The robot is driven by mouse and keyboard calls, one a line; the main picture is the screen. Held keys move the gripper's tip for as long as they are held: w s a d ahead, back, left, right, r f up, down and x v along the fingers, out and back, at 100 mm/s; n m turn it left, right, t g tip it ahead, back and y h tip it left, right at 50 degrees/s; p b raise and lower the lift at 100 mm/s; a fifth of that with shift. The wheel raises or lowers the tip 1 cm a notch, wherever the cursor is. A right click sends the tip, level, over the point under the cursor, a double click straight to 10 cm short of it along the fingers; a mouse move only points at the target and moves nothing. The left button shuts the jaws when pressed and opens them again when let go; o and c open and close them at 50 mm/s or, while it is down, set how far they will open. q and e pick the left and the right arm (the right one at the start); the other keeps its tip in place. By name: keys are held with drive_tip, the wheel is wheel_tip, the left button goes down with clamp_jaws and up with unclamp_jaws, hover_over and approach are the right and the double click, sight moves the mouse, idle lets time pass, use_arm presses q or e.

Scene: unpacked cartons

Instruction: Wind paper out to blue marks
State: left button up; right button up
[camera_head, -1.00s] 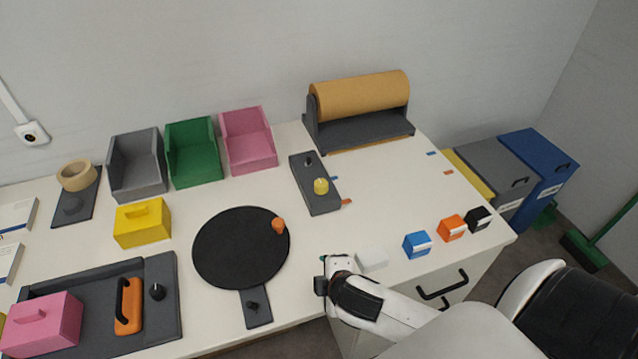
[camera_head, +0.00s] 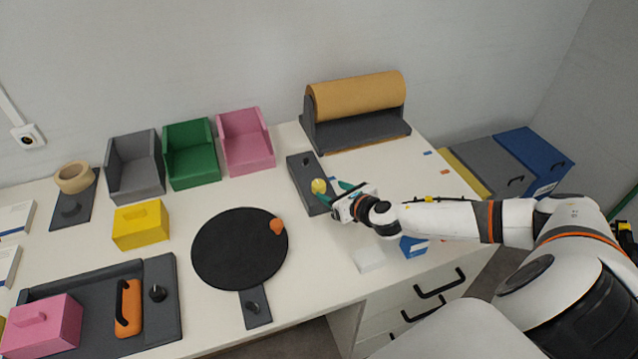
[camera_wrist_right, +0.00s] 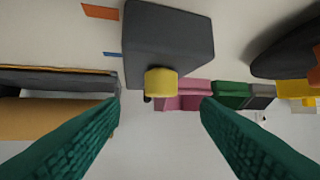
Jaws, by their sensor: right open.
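The roll of brown paper (camera_head: 358,95) lies in its dark grey holder (camera_head: 365,132) at the back of the table; its near end also shows in the right wrist view (camera_wrist_right: 50,120). A dark grey block (camera_head: 303,178) with a yellow knob (camera_head: 319,186) stands in front of it. A blue mark (camera_head: 428,153) and an orange mark (camera_head: 445,171) lie on the table to the right; a blue mark (camera_wrist_right: 113,54) and an orange mark (camera_wrist_right: 101,12) show beside the block. My right gripper (camera_head: 333,191) is open at the yellow knob, which sits between and beyond its green fingers (camera_wrist_right: 160,120). My left gripper is not in view.
A black turntable (camera_head: 235,250) with an orange knob lies to the left. Grey, green and pink bins (camera_head: 245,155) stand at the back. A white block (camera_head: 369,259) and a blue box (camera_head: 412,248) sit near the front edge, under my right arm.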

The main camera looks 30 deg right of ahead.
sight(320, 185)
drive_tip(key=x, duration=0.7)
drive_tip(key=shift+w+a+f, duration=0.1)
drive_tip(key=shift+w+f, duration=0.05)
drive_tip(key=shift+c, duration=0.6)
drive_tip(key=c, duration=0.9)
